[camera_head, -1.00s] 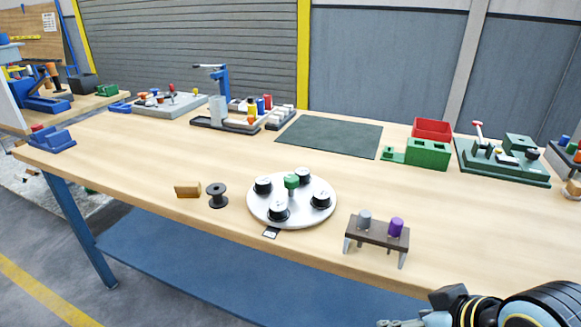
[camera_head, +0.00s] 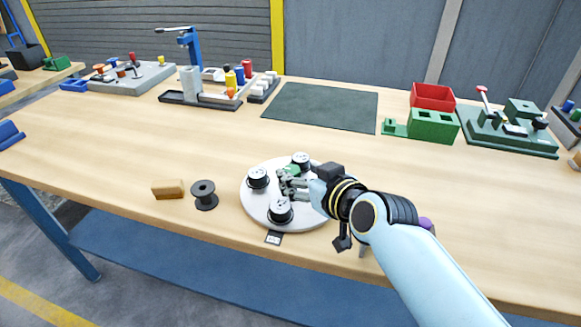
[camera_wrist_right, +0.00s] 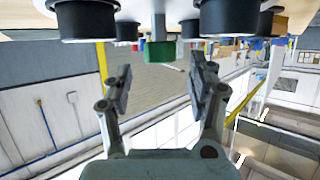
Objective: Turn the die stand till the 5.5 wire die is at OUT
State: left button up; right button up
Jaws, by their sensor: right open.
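The die stand (camera_head: 256,210) is a round white disc near the table's front edge. It bears black dies with pale tops; three show in the head view, at the left (camera_head: 258,177), back (camera_head: 300,161) and front (camera_head: 281,211). My right arm covers the disc's right side. Their size marks are unreadable. A small dark plate (camera_head: 274,238), its marking too small to read, lies at the disc's front. My right gripper (camera_head: 284,184) is open at the green centre knob (camera_head: 292,169). In the wrist view the knob (camera_wrist_right: 160,51) lies ahead, between the spread fingers (camera_wrist_right: 160,80). My left gripper is out of view.
A black spool (camera_head: 205,195) and a tan block (camera_head: 168,189) stand left of the disc. A small stand with a purple piece (camera_head: 426,223) is mostly behind my right arm. A dark mat (camera_head: 320,108) lies behind, with bare table between.

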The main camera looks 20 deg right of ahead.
aim_at(293, 171)
jog(key=x, duration=0.3)
jog(key=shift+w+f, duration=0.1)
jog(key=shift+w, duration=0.1)
jog(key=shift+w+a+f, duration=0.15)
jog(key=shift+w+f, duration=0.1)
jog(key=shift+w, duration=0.3)
jog(key=shift+c, duration=0.5)
jog(key=c, duration=0.5)
grip_shut()
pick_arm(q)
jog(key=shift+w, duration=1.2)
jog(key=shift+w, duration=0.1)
